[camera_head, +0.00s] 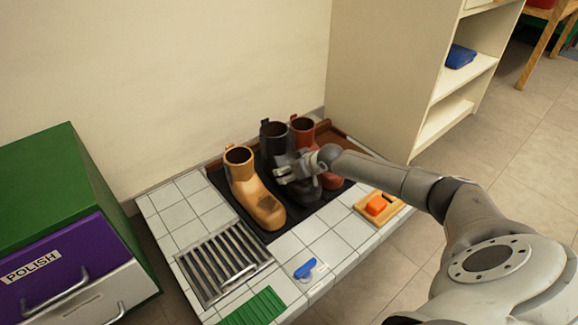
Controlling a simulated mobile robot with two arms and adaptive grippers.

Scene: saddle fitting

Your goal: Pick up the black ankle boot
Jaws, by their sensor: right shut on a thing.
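The black ankle boot (273,134) stands on a dark mat (222,182) on a low tiled platform, between a tan boot (256,193) and a red-brown boot (303,131). My right gripper (283,172) reaches in from the right and is shut on the black boot at its upper front side. The gripper hides part of the boot's middle; its toe shows below the gripper. I cannot tell whether the sole touches the mat. My left gripper is not in view.
A metal grate (222,262), a green ridged pad (256,307), a blue-handled brush (305,268) and an orange block (376,205) on a wooden board lie on the platform. A green and purple cabinet (50,245) stands left; a cream shelf unit (385,75) stands behind right.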

